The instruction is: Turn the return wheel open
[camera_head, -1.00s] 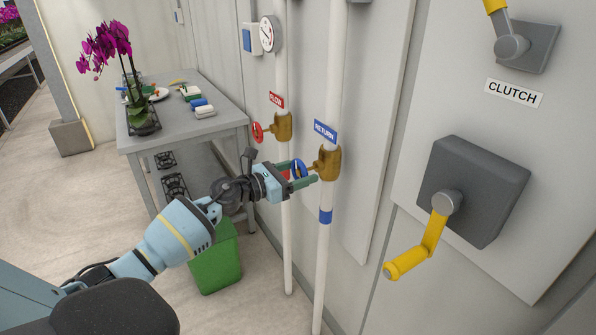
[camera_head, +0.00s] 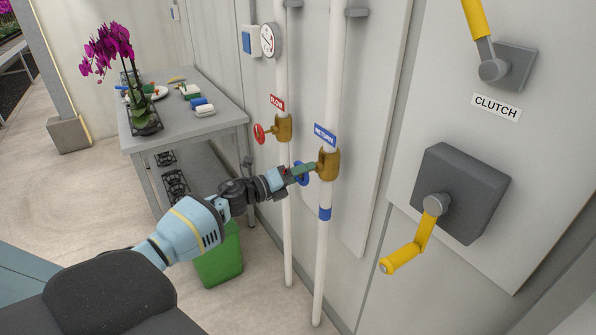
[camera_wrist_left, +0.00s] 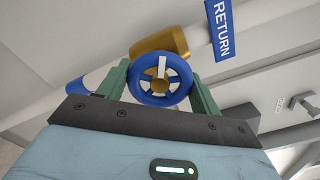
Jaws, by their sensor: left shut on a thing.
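The blue return wheel (camera_wrist_left: 145,93) sits on a brass valve (camera_head: 328,164) on the white return pipe, below the blue RETURN label (camera_head: 325,134). My left gripper (camera_head: 302,170) is shut on the wheel; in the left wrist view its green fingers stand on either side of the rim. A white mark on the wheel points up toward the brass body in that view. In the head view the fingers partly hide the wheel. My right gripper is not in view.
The red wheel (camera_head: 259,133) of the neighbouring valve is close by on the left. A yellow crank (camera_head: 407,252) on a grey box (camera_head: 463,190) is to the right. A green bin (camera_head: 219,258) stands below, and a bench (camera_head: 190,130) with an orchid is behind.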

